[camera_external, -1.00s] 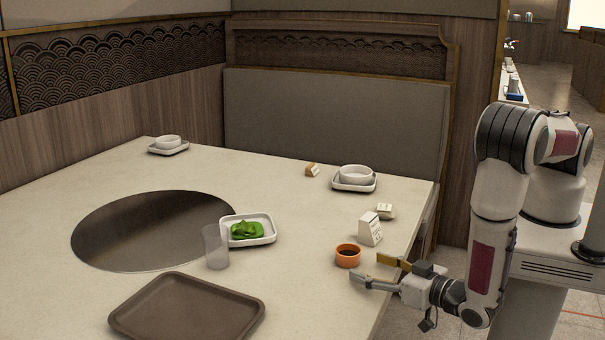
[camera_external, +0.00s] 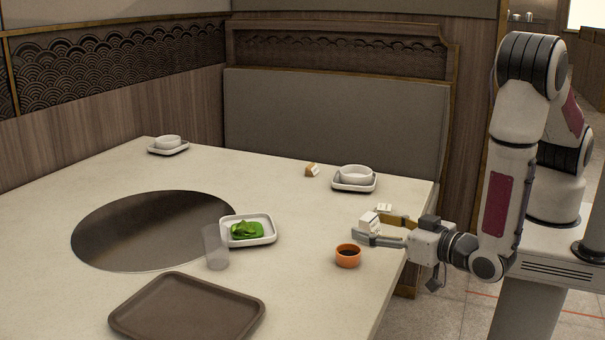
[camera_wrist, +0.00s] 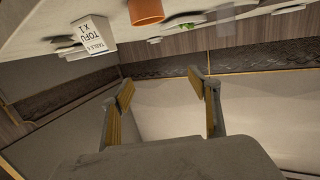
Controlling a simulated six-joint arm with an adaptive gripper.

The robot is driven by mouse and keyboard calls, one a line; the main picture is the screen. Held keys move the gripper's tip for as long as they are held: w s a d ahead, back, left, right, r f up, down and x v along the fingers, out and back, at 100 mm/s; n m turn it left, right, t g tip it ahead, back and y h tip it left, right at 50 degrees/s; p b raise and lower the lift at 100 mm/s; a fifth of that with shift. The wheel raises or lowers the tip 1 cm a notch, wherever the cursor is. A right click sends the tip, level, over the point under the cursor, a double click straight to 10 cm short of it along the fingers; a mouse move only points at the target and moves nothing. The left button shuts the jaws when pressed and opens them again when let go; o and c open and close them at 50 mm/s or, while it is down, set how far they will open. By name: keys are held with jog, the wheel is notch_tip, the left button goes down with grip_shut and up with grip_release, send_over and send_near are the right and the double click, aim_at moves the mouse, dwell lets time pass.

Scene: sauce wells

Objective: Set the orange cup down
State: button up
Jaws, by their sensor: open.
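The orange cup (camera_external: 348,256) stands upright on the table near its right edge, with dark sauce inside. In the wrist view the orange cup (camera_wrist: 146,11) shows at the top edge, partly cut off, outside the jaws. My gripper (camera_external: 378,229) is open and empty. It is above and to the right of the cup in the external view, apart from it, and it partly hides a white box behind it. In the wrist view my gripper (camera_wrist: 168,84) shows its two yellow-padded fingers spread, with nothing between them.
The white tofu box (camera_wrist: 95,37) stands close to the cup. A white tray with green food (camera_external: 262,239) and a clear glass (camera_external: 215,248) are left of the cup. An empty brown tray (camera_external: 187,308) lies in front. A bowl (camera_external: 356,175) sits farther back.

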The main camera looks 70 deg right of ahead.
jog(key=w+a+n+g+y, duration=0.1)
jog(key=w+a+n+y, duration=0.2)
jog(key=w+y, duration=0.45)
jog(key=n+g+y, duration=0.5)
jog(key=n+g, duration=0.3)
jog(key=n, duration=0.3)
send_over(348, 255)
jog(key=s+d, duration=0.2)
jog(key=s, duration=0.3)
jog(key=shift+w+d+f, duration=0.1)
jog(key=shift+f, duration=2.45)
jog(key=shift+x, duration=1.25)
